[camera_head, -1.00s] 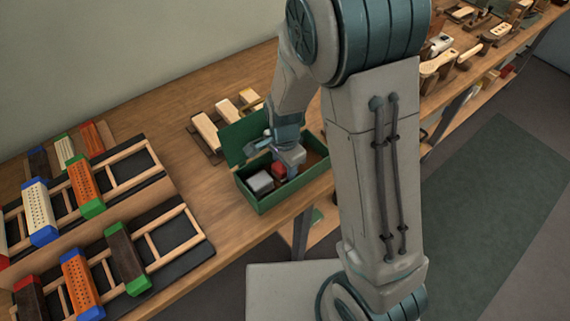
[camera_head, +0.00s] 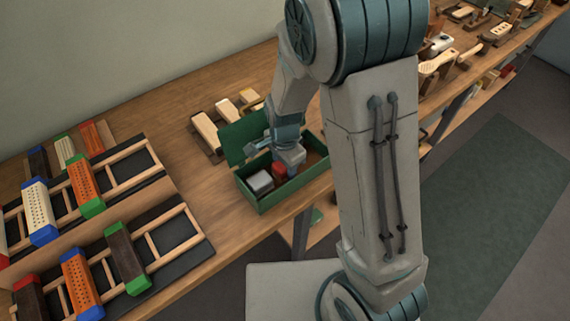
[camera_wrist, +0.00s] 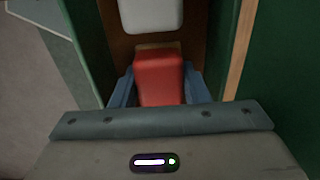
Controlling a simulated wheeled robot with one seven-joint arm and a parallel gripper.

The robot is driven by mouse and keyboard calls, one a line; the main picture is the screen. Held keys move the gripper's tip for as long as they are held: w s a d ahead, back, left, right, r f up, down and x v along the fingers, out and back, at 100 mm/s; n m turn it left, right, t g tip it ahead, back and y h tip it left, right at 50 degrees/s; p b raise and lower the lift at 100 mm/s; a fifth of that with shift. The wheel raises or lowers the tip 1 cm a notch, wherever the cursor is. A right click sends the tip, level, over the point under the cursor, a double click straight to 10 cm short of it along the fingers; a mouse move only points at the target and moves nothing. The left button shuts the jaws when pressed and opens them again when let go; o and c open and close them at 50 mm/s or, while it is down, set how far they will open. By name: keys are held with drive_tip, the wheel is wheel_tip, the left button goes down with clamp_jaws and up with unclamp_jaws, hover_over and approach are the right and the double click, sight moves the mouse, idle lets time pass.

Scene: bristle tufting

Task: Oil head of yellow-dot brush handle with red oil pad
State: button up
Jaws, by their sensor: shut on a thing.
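The red oil pad (camera_wrist: 158,75) is a red block in the green box (camera_head: 262,195) on the bench; it also shows in the head view (camera_head: 279,170). My gripper (camera_wrist: 160,88) reaches down into the box and is shut on the red pad, with a blue finger on each side of it. Several pale wooden brush handles (camera_head: 206,131) lie on dark rests behind the box. I cannot make out a yellow dot on any of them.
A pale grey block (camera_head: 260,181) sits in the box just left of the red pad. The box's green lid (camera_head: 240,140) stands open at the back. Racks with colored brush blocks (camera_head: 82,185) fill the left. Bare wood (camera_head: 185,165) lies between racks and box.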

wheel_tip(320, 180, up, 7)
drive_tip(key=p, duration=0.6)
idle(0.3)
idle(0.7)
